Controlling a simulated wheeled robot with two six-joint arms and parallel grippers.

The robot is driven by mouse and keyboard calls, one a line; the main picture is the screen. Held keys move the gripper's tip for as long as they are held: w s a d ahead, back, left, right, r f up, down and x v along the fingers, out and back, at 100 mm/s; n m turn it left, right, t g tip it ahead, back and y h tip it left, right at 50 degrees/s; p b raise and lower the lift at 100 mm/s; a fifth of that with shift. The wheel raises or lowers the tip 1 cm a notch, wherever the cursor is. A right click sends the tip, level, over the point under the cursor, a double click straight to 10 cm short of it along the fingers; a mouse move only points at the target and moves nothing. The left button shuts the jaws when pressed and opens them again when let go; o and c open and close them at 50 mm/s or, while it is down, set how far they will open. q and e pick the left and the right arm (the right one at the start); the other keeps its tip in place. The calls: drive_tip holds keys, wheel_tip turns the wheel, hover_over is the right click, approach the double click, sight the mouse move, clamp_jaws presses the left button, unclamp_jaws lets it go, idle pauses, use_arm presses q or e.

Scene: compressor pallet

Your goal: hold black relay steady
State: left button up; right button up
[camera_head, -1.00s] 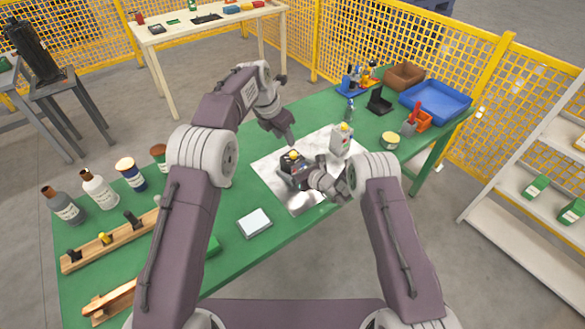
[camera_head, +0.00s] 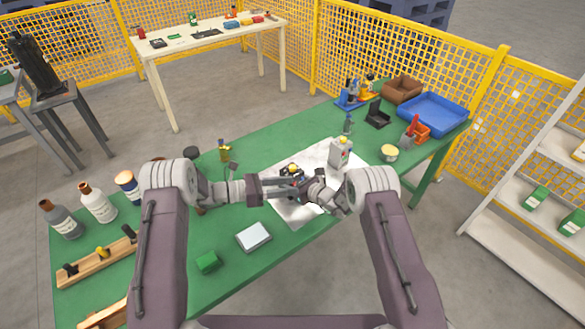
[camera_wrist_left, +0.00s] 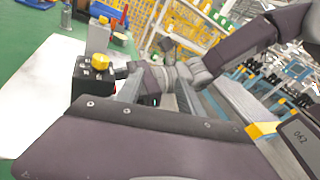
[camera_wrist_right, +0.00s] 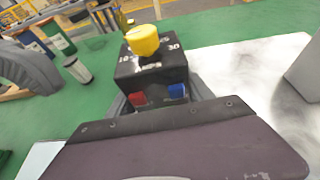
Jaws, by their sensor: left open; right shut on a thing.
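The black relay (camera_wrist_right: 152,72) is a black box with a yellow knob on top and a red and a blue patch on its face. My right gripper (camera_head: 302,182) is shut on it over the white sheet (camera_head: 283,208). The relay also shows in the left wrist view (camera_wrist_left: 90,76) and, partly hidden by the grippers, in the head view (camera_head: 292,170). My left gripper (camera_head: 283,186) is open and points right, close beside the relay; whether it touches is unclear.
A grey-white canister (camera_head: 340,152) stands on the sheet behind the relay. A white box (camera_head: 253,236) and a green block (camera_head: 207,262) lie nearer on the green table. Bottles (camera_head: 97,202) stand at left; a blue tray (camera_head: 435,110) is at far right.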

sight(289, 169)
use_arm(q)
drive_tip(key=w+a+f+n+t+y, duration=0.2)
drive_tip(key=w+a+f+t, duration=0.1)
drive_tip(key=a+t, duration=0.45)
drive_tip(key=x, duration=1.2)
drive_tip(key=shift+d, duration=0.15)
drive_tip(key=shift+s, duration=0.1)
clamp_jaws()
drive_tip(key=shift+g, duration=0.25)
